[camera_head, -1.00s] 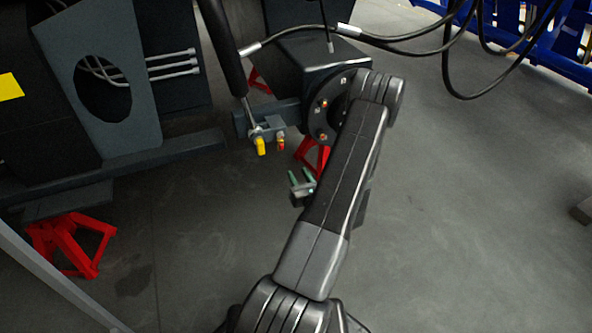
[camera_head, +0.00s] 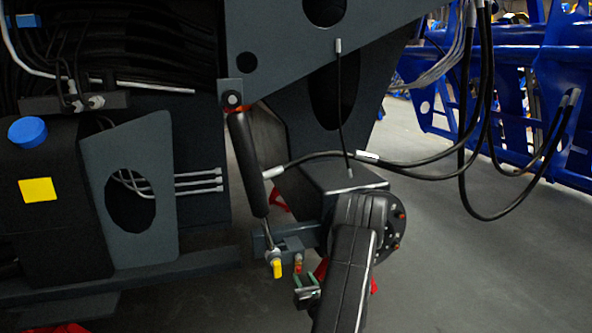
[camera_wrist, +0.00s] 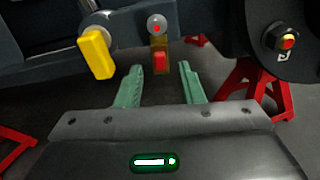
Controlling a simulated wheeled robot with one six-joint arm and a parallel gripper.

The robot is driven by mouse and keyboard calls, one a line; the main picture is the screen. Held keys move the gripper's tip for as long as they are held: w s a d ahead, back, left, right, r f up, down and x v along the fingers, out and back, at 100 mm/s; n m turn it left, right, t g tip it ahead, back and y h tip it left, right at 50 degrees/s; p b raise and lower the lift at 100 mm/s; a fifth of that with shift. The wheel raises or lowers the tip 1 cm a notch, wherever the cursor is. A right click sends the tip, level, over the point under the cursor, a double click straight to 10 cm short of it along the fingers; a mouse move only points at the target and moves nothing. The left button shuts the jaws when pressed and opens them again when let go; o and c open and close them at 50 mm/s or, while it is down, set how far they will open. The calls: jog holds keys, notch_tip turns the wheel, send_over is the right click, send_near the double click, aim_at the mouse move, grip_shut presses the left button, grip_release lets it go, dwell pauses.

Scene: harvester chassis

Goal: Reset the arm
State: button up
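My gripper (camera_head: 306,284) hangs low in front of the dark chassis, with my arm's dark link beside it on the right. In the wrist view its two green fingers (camera_wrist: 160,88) stand apart with nothing between them, and a red-tipped fitting (camera_wrist: 159,62) shows just beyond the gap. A yellow-capped fitting (camera_wrist: 97,52) is to the left of the fingers. In the head view the yellow cap (camera_head: 277,268) and the red-tipped fitting (camera_head: 298,264) sit at the lower end of a black cylinder, just above my gripper.
The black cylinder (camera_head: 246,165) and black hoses (camera_head: 330,155) hang around the chassis. A round plate with coloured fittings (camera_wrist: 287,42) is at the right of the wrist view, above a red stand (camera_wrist: 262,88). Open grey floor (camera_head: 470,270) lies to the right, before a blue frame (camera_head: 500,90).

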jog(key=x, duration=0.3)
jog(key=shift+s, duration=0.1)
jog(key=shift+s, duration=0.15)
jog(key=shift+s+d, duration=0.15)
jog(key=shift+s, duration=0.1)
jog(key=p, duration=0.2)
send_near(299, 270)
jog(key=b+x, duration=0.2)
jog(key=x, duration=0.6)
jog(key=shift+w, duration=0.2)
jog(key=shift+s+a+m+p, duration=0.15)
jog(key=shift+a+m+p, duration=0.05)
jog(key=shift+m+p, duration=0.7)
jog(key=shift+a+m+p, duration=0.15)
jog(key=shift+m+p, duration=0.2)
jog(key=shift+m, duration=0.15)
